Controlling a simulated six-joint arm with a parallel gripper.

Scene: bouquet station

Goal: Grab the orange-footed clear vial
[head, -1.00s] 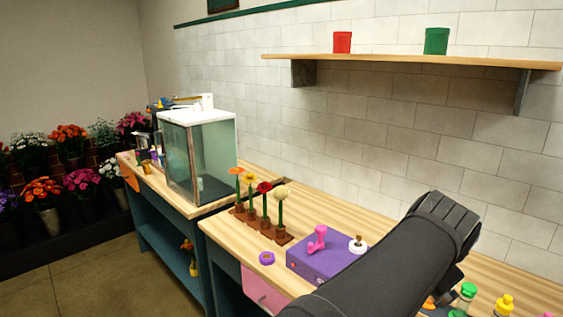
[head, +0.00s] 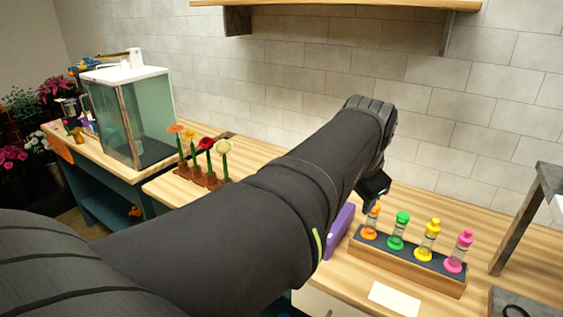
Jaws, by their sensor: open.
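The orange-footed clear vial (head: 373,219) stands upright at the left end of a wooden rack (head: 440,283) with a dark top. Its clear middle and orange base show, with an orange cap partly under my gripper. My gripper (head: 374,195) is just above this vial, at the end of my dark arm. The arm hides much of the gripper, and the jaws look open with nothing held. Beside the vial stand a green-footed vial (head: 398,231), a yellow-footed vial (head: 429,240) and a pink-footed vial (head: 459,252).
A purple box (head: 339,232) is close left of the rack, partly behind my arm. A white card (head: 395,299) lies in front of the rack. A grey stand (head: 519,224) rises at the right. Flowers (head: 206,158) and a glass tank (head: 150,120) are further left.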

